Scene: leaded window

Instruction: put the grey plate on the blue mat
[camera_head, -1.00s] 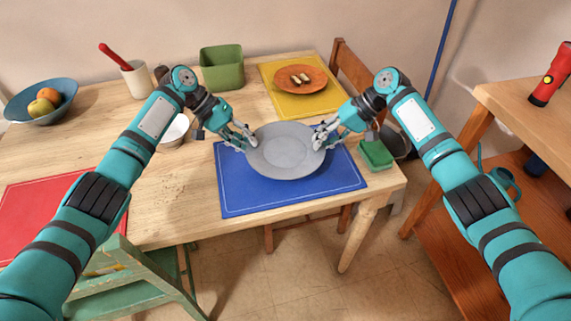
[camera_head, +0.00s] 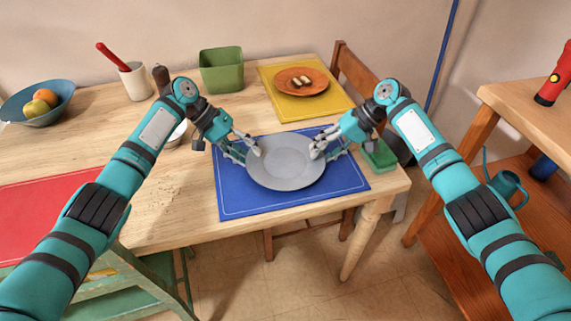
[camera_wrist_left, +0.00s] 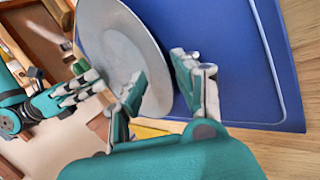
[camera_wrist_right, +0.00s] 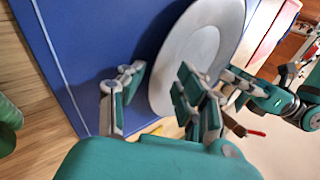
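The grey plate (camera_head: 285,163) lies flat over the blue mat (camera_head: 236,196), within its edges, and appears to rest on it. The plate also shows in the left wrist view (camera_wrist_left: 112,45) and the right wrist view (camera_wrist_right: 195,45). My left gripper (camera_head: 246,153) is at the plate's left rim, its fingers (camera_wrist_left: 160,90) spread on either side of the rim. My right gripper (camera_head: 326,152) is at the right rim, its fingers (camera_wrist_right: 157,88) also spread around it. Gaps show between the fingers and the rim. The plate's underside is hidden.
A green sponge-like block (camera_head: 379,155) lies close to the mat's right edge. A yellow mat (camera_head: 330,103) with an orange plate (camera_head: 301,82) is behind. A green container (camera_head: 221,70), a white cup (camera_head: 136,82), a fruit bowl (camera_head: 38,105) and a red mat (camera_head: 40,215) are on the table.

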